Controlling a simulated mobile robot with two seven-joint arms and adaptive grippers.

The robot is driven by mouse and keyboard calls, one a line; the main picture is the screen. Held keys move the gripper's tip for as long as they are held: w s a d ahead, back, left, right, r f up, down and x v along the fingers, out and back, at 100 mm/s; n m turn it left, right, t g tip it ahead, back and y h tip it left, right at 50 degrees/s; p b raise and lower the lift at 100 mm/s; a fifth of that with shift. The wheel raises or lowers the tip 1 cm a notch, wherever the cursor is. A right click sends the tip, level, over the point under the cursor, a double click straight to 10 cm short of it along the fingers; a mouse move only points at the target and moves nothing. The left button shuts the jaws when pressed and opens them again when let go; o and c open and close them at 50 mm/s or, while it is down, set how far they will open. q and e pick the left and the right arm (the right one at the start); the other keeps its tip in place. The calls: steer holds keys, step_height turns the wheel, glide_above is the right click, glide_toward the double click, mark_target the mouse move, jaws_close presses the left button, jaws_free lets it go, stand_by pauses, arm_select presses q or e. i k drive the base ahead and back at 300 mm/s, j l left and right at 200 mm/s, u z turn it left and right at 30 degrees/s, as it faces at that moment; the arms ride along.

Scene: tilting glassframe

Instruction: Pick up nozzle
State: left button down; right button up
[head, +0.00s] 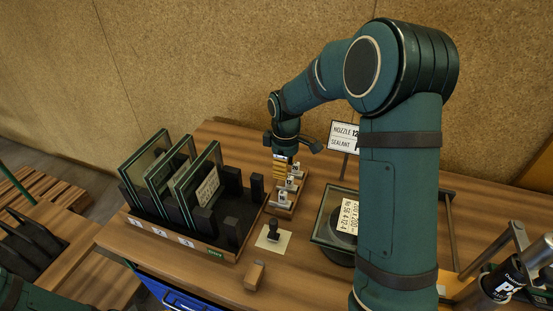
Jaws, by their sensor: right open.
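My right gripper (292,148) is open, its dark fingers spread, pointing down over the back end of a small wooden rack (282,211). Several small pale pieces with labels (282,197), likely the nozzles, stand in a row on this rack. A yellow striped piece (280,166) shows just below the gripper; I cannot tell whether it touches it. Nothing is clearly held. A sign (343,136) behind reads "NOZZLE 12" and "SEALANT", partly hidden by my right arm. My left gripper is out of view.
Glass panes (145,165) stand tilted in a black-slotted rack (190,240) on the left. A black part on a pale plate (273,232) and a wooden block (254,275) lie in front. A framed glass (326,222) and a labelled container (503,283) are at right.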

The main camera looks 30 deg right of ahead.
mark_target(289, 188)
steer(key=k+j, duration=0.8)
steer(key=k, duration=0.05)
